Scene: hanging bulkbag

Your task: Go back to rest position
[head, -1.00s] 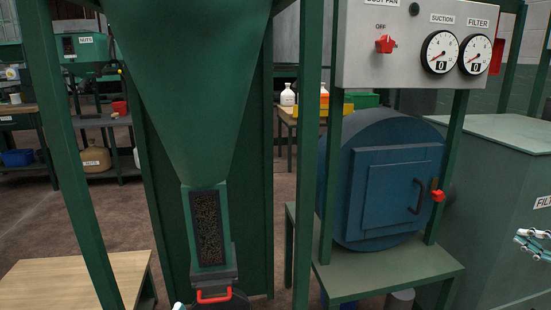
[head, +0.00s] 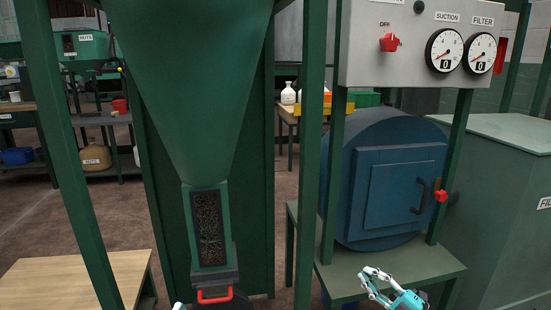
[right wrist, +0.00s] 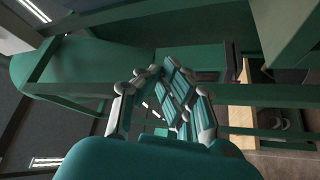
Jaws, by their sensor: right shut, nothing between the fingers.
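My right gripper (head: 368,279), teal with pale finger links, is low in the head view, in front of the green stand under the blue round chamber. It is shut with nothing between its fingers. The right wrist view shows its fingers (right wrist: 172,90) together in the middle, with green frame parts beyond. A small pale bit at the bottom edge of the head view, left of the red handle, may be the tip of my left gripper; its fingers cannot be made out.
The green hopper (head: 190,80) with a red handle (head: 214,296) stands at centre left. The blue chamber (head: 390,185) sits on the green stand (head: 440,262), below the grey gauge panel (head: 410,60). A green cabinet (head: 500,220) stands at right, a wooden table (head: 60,282) at lower left.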

